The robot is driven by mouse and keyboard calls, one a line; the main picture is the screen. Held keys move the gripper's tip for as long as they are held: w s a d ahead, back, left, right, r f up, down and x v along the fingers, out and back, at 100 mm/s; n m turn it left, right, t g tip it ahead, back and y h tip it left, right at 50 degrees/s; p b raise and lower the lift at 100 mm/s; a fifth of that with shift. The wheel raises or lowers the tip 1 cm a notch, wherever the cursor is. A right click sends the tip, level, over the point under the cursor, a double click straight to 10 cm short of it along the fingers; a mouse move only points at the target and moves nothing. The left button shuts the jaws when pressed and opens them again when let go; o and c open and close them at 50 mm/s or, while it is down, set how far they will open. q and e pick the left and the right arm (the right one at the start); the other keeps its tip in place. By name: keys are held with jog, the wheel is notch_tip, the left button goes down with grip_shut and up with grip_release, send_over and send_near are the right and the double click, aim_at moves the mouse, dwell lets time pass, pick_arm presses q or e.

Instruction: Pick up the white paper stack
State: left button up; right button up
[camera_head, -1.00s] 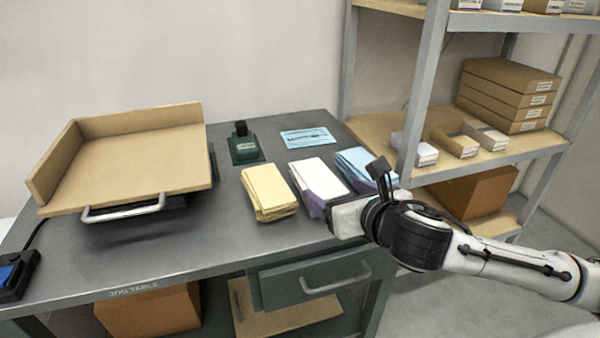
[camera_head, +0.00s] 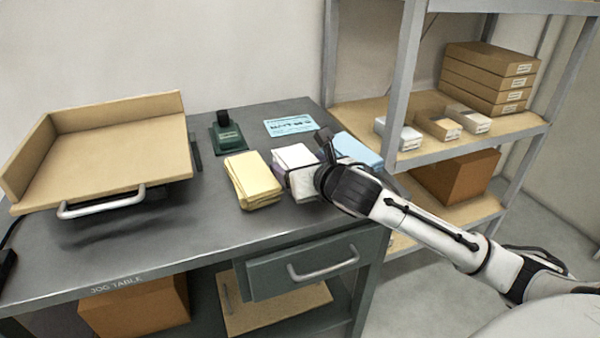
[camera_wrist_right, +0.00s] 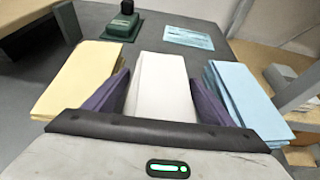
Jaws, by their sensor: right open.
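The white paper stack (camera_head: 294,157) lies on the grey table between the yellow and blue stacks. In the right wrist view the white stack (camera_wrist_right: 161,85) runs between the two purple fingers of my right gripper (camera_wrist_right: 158,96). One finger is on each side of it, and the jaws are open. In the head view my right gripper (camera_head: 287,178) is over the near end of the stack, and my wrist hides part of it. I cannot tell whether the fingers touch the paper. My left gripper is not in view.
The yellow stack (camera_head: 252,180) is close on the left and the blue stack (camera_head: 360,150) close on the right. Behind are a dark green stamp-like object (camera_head: 227,136) and a blue card (camera_head: 291,125). A wooden tray (camera_head: 110,150) stands left; a shelf rack (camera_head: 400,90) stands right.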

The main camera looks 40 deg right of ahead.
jog(key=c, duration=1.3)
jog(key=shift+r, duration=0.15)
jog(key=shift+c, duration=0.8)
